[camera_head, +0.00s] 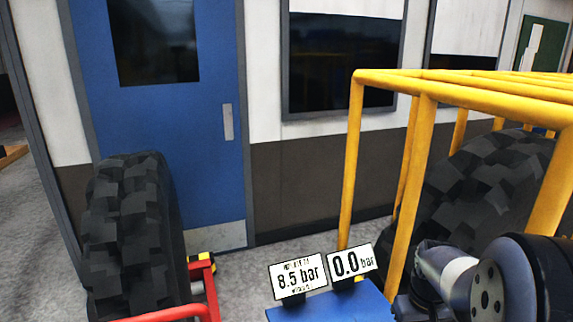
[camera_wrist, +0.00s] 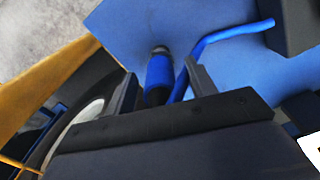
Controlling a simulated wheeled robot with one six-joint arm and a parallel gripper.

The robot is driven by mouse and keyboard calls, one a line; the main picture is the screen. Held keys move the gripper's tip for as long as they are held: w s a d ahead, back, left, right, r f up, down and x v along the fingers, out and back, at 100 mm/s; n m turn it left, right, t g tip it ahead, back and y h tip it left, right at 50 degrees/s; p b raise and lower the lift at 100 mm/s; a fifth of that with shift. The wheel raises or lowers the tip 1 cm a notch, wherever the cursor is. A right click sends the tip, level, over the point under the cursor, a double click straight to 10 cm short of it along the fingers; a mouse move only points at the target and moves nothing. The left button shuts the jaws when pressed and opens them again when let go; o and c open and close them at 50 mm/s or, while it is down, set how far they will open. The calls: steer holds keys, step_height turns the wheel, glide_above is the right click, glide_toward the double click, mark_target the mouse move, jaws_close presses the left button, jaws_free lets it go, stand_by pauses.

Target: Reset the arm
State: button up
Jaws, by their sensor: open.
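My gripper (camera_wrist: 160,74) shows in the wrist view, its two dark fingers apart. A blue cylindrical fitting with a dark tip (camera_wrist: 159,72) lies in line with the gap between them. Whether the fingers touch it cannot be told. A blue hose (camera_wrist: 226,36) curves beside the right finger over a blue surface (camera_wrist: 135,25). In the head view my arm is at the lower right, beside the yellow cage; the fingers are not visible there.
A yellow tube cage (camera_head: 418,170) surrounds a large tyre (camera_head: 480,185). A blue stand (camera_head: 330,306) bears an "8.5 bar" sign (camera_head: 297,277) and a "0.0 bar" display (camera_head: 352,262). Another tyre (camera_head: 135,240) stands left by a red frame (camera_head: 208,290). A blue door (camera_head: 165,130) is behind.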

stand_by(0.4)
steer(key=shift+f+b, duration=0.45)
steer(key=shift+b, duration=0.05)
step_height(320, 180, up, 10)
steer(key=shift+r, duration=0.1)
step_height(320, 180, down, 10)
steer(key=shift+f, duration=0.25)
step_height(320, 180, up, 4)
steer(key=p, duration=0.3)
steer(key=shift+r, duration=0.25)
step_height(320, 180, up, 5)
steer(key=p, duration=0.3)
steer(key=shift+w, duration=0.1)
